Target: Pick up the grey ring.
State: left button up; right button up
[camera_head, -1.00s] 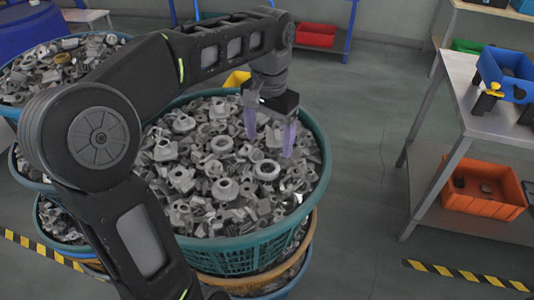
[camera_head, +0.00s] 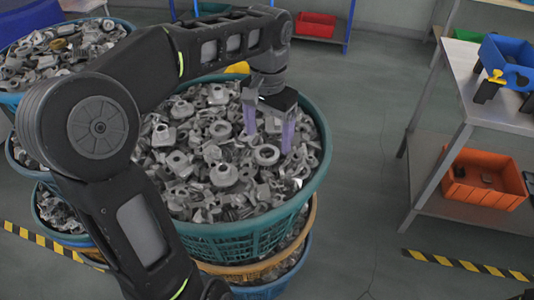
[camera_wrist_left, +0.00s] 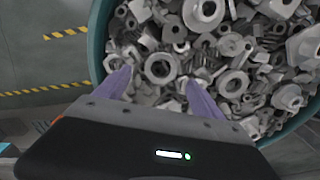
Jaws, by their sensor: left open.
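A grey ring (camera_head: 266,155), thick with a round hole, lies on top of the heap of grey metal parts in the teal basket (camera_head: 262,243). It also shows in the left wrist view (camera_wrist_left: 160,68), between the two fingertips in the picture. My left gripper (camera_head: 269,141) is open, with its purple fingers pointing down over the ring and nothing between them. Its fingers also show in the left wrist view (camera_wrist_left: 159,79). I cannot tell exactly how high the tips are above the ring. My right gripper is not in view.
Many nuts, washers and flanged parts (camera_wrist_left: 205,12) crowd around the ring. More baskets of parts (camera_head: 50,52) stand at the left. A metal table (camera_head: 470,85) with a blue bin (camera_head: 508,62) and an orange bin (camera_head: 480,183) below stands at right. Open floor lies between.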

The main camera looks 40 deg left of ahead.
aim_at(267, 157)
pick_arm(q)
notch_tip(267, 157, down, 4)
jog(key=shift+s+f+p, duration=0.1)
jog(key=shift+f+p, duration=0.15)
jog(key=shift+p, duration=0.2)
jog(key=shift+c, duration=0.6)
jog(key=c, duration=1.4)
